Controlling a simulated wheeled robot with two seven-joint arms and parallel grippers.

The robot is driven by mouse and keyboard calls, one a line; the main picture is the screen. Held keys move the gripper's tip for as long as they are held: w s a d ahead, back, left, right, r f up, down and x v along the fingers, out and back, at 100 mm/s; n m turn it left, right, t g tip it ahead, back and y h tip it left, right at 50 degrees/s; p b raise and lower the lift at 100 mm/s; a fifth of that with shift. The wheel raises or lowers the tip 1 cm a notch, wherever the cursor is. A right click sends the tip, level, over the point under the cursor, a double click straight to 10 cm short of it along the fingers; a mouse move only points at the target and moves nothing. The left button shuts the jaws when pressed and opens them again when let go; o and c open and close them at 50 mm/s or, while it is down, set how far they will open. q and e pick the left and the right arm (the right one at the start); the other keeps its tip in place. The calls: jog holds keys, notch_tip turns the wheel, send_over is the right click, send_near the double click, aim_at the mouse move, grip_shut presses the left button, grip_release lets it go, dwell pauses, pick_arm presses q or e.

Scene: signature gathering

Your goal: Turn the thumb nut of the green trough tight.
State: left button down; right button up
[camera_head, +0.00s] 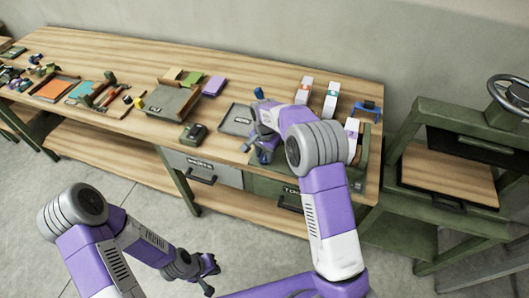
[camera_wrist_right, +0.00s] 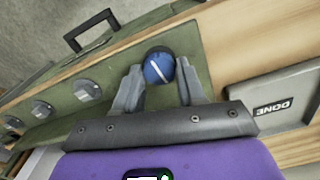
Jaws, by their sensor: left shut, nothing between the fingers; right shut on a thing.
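The green trough (camera_wrist_right: 60,128) fills the left and middle of the right wrist view. My left gripper (camera_head: 205,270) is shut and empty, low over the floor in front of the bench.
A grey tray marked DONE (camera_wrist_right: 283,103) lies beside the trough. White upright blocks (camera_head: 330,99) and a blue stand (camera_head: 367,109) are behind. A green rack (camera_head: 447,117) stands right.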

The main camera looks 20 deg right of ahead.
aim_at(265, 157)
jog(key=shift+m, duration=0.6)
jog(key=o, duration=1.1)
jog(key=shift+c, duration=0.2)
notch_tip(265, 157, up, 8)
jog(key=shift+f+p, duration=0.25)
jog(key=shift+p, duration=0.25)
jog(key=shift+s+f, duration=0.1)
